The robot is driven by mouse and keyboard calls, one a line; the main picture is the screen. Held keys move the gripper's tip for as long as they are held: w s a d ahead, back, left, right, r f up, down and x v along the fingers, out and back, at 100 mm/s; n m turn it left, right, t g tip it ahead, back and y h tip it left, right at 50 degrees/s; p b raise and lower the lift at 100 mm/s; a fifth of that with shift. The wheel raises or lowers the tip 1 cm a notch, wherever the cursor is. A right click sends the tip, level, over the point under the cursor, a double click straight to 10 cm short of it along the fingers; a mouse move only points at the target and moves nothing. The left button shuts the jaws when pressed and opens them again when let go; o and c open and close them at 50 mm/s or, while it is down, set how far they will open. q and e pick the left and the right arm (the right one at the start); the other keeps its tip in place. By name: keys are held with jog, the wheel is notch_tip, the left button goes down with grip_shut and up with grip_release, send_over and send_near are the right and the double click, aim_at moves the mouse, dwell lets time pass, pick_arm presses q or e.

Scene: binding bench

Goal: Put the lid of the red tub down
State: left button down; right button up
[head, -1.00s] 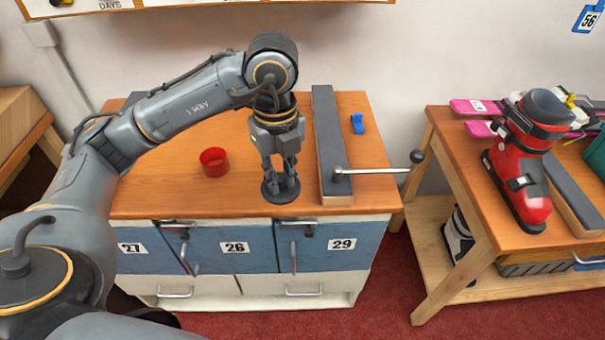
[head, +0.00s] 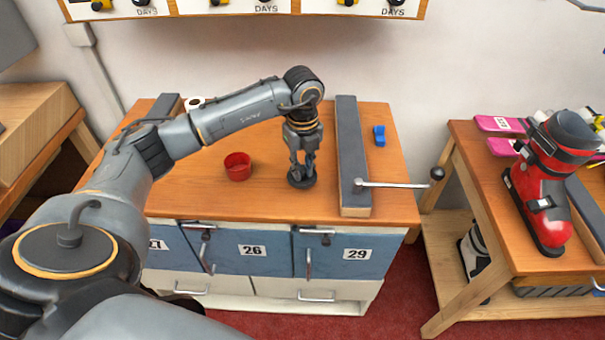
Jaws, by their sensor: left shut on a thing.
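The red tub (head: 238,168) stands open on the wooden bench, left of my left gripper. A dark round lid (head: 301,183) is under my left gripper (head: 302,167), roughly level and apart from the tub. The left gripper points down and is shut on the lid's top, where the fingers hide the grip. I cannot tell whether the lid touches the bench top or hangs just above it. My right gripper is not in view.
A long grey-topped block (head: 352,150) with a metal lever (head: 400,185) stands just right of the lid. A blue clip (head: 379,135) lies beyond it. A white roll (head: 194,103) sits at the back left. The bench top (head: 235,200) is clear before the tub.

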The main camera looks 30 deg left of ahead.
aim_at(302, 169)
pick_arm(q)
notch_tip(302, 169, down, 3)
jog(key=shift+w+a+f+p, duration=0.1)
jog(key=shift+a+p, duration=0.05)
jog(key=shift+p, duration=0.5)
jog(key=shift+f, duration=0.15)
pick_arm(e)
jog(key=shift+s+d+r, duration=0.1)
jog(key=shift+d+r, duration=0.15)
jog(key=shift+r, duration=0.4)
pick_arm(q)
jog(key=shift+f, duration=0.1)
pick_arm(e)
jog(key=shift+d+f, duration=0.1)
pick_arm(q)
jog(key=c, duration=1.3)
grip_release()
jog(key=shift+o, duration=0.2)
